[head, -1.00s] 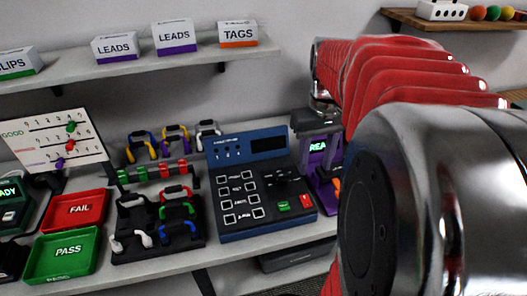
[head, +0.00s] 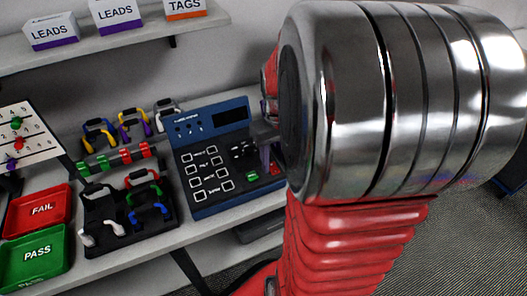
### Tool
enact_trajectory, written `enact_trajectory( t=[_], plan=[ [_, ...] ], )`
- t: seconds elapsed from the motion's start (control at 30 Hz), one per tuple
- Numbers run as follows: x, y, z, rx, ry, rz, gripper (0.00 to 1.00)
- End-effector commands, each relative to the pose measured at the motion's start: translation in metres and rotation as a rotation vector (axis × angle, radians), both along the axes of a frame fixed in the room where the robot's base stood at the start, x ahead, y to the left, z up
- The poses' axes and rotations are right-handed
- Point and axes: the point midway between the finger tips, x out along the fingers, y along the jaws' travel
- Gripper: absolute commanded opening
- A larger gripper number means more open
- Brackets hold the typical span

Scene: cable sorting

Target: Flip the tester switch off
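The tester is a dark blue box (head: 193,205) standing on the bench in the middle of the head view. Its raised back panel has a dark display (head: 230,116). Its sloped front carries rows of white-framed squares, dark sockets and a lit green button (head: 252,177). A small red part, probably the switch, shows at the right end of the front (head: 275,168), close to my arm's outline; its position cannot be read.
A black rack with coloured leads (head: 125,225) stands left of the tester. A red FAIL tray (head: 38,211) and a green PASS tray (head: 35,258) lie at far left. A shelf with labelled boxes (head: 50,33) hangs above.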

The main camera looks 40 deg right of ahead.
Motion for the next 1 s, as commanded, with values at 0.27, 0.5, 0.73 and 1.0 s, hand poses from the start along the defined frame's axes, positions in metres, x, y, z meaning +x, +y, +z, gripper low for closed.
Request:
enact_trajectory(
  t=[0.27,0.5,0.73,1.0],
  plan=[
    [0.000,0.000,-0.018,0.000,0.000,0.001,0.39],
    [0.000,0.000,-0.018,0.000,-0.001,0.001,0.38],
    [0.000,0.000,-0.018,0.000,-0.001,0.001,0.22],
    [0.000,0.000,-0.018,0.000,-0.001,0.001,0.03]
  ],
)
